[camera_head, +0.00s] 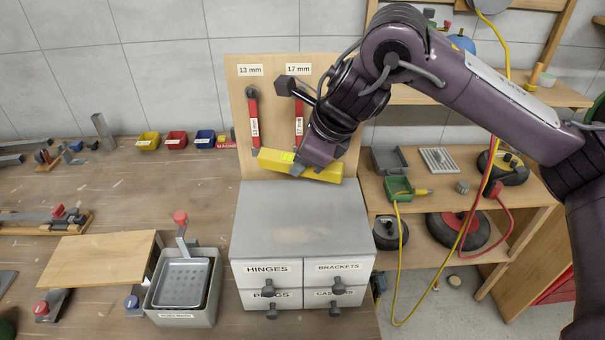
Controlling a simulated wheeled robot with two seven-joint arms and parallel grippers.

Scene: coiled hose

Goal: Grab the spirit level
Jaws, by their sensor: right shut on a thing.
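The spirit level (275,160) is a yellow bar with a bright vial mark near its middle. It is above the rear of the grey drawer cabinet, in front of the wooden tool board. My right gripper (301,167) is shut on the level near its middle, coming down from the upper right. The gripper covers part of the bar. The level tilts slightly down to the right. Whether it touches the cabinet top is hard to tell. My left gripper is not in view.
The grey cabinet (298,215) has a bare top and labelled drawers. The tool board (270,100) holds red-handled wrenches. A grey bin (190,313) and a wooden board (100,258) stand at left. Shelves (465,165) with a yellow hose (402,262) are at right. The left rear bench is partly clear.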

